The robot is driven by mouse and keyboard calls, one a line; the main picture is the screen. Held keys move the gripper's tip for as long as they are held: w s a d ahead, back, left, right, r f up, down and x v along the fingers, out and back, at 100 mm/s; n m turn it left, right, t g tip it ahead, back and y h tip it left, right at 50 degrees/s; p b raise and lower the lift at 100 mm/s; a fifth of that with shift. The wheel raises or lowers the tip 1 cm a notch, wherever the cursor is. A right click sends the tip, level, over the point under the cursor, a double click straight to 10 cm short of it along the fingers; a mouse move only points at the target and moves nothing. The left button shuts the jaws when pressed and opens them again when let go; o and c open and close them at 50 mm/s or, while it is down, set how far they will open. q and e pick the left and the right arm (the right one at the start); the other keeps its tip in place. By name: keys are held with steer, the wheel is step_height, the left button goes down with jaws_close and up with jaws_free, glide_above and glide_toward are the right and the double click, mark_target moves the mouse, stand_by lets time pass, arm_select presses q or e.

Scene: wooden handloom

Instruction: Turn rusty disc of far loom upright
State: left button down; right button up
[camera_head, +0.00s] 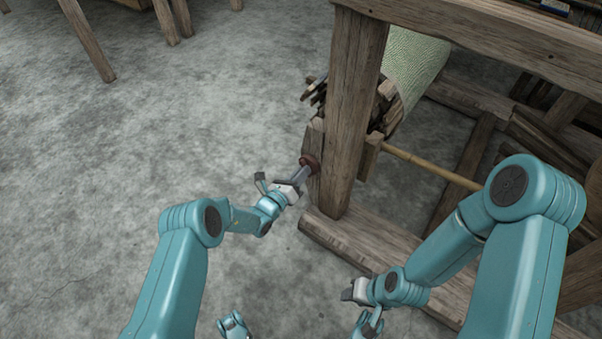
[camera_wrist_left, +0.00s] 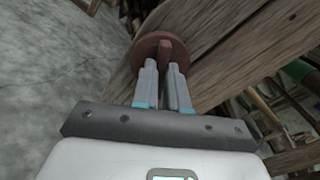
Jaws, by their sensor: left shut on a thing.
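The rusty disc (camera_head: 309,162) is a small reddish-brown round piece on the side of the loom's wooden post (camera_head: 352,110). In the left wrist view the disc (camera_wrist_left: 150,44) shows a raised bar (camera_wrist_left: 165,50) across its middle. My left gripper (camera_head: 301,172) reaches the disc from the left. In the left wrist view its two grey fingers (camera_wrist_left: 163,80) are shut on the bar, one finger on each side.
The loom's bottom beam (camera_head: 365,246) runs along the floor beneath the post. A roll of pale green cloth (camera_head: 414,65) and a thin yellowish rod (camera_head: 430,168) lie behind the post. Grey floor (camera_head: 130,130) at the left is clear. Wooden legs (camera_head: 88,40) stand at the top left.

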arm_select(q)
steer(key=m, duration=0.6)
arm_select(e)
steer(key=shift+s+r, duration=0.1)
steer(key=shift+r, duration=0.05)
arm_select(q)
steer(key=shift+m, duration=0.4)
steer(key=c, duration=1.2)
jaws_free()
steer(key=shift+o, duration=0.2)
steer(key=shift+s+a, duration=0.1)
arm_select(e)
steer(key=shift+r, duration=0.1)
arm_select(q)
steer(key=p+v, duration=0.7)
steer(key=v, duration=0.9)
arm_select(e)
step_height(320, 180, up, 6)
steer(key=s+a+g, duration=0.1)
steer(key=s, duration=0.1)
steer(key=shift+s, duration=0.2)
